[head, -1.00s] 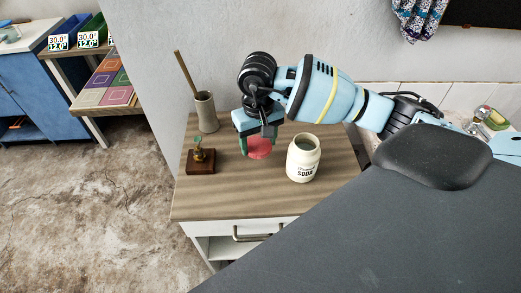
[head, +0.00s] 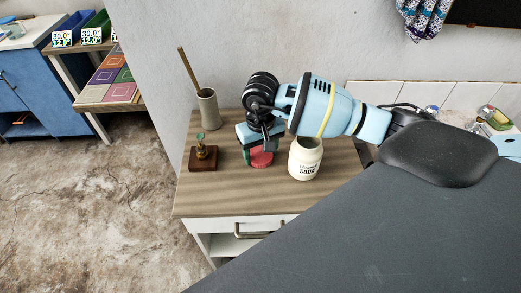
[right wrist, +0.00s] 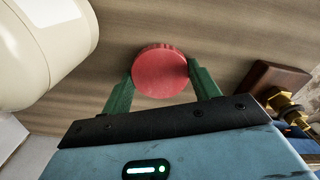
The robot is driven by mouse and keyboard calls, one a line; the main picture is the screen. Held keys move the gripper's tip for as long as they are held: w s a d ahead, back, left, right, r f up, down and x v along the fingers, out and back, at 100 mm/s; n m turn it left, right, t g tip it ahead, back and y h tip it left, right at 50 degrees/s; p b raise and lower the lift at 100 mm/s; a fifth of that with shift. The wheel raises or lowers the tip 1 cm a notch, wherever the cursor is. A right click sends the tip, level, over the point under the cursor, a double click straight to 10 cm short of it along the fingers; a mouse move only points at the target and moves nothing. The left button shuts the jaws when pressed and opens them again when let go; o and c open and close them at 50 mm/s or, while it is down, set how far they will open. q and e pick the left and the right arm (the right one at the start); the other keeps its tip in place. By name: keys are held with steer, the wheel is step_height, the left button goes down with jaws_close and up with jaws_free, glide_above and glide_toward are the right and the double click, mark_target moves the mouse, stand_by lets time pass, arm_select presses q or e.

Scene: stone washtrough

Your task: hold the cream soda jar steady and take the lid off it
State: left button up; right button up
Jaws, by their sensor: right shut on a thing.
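The cream soda jar (head: 305,160) stands upright and open on the wooden top of a small cabinet, its label facing me. It also shows at the upper left of the right wrist view (right wrist: 45,45). My right gripper (head: 260,156) is shut on the red lid (head: 262,160), left of the jar and apart from it. In the right wrist view the lid (right wrist: 160,71) sits between the two green fingers. It is low over the wooden top; I cannot tell whether it touches. My left gripper is not in view, and nothing holds the jar.
A small brass piece on a dark wooden block (head: 204,160) stands left of the lid. A grey holder (head: 208,108) with a wooden stick stands at the back left. The front of the cabinet top (head: 235,195) is clear. A drawer with a handle (head: 250,234) is below.

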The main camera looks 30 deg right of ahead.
mark_target(261, 156)
steer(key=o, duration=1.1)
steer(key=shift+r, duration=0.3)
step_height(261, 156, up, 12)
steer(key=shift+f, duration=0.15)
steer(key=shift+s+f, duration=0.1)
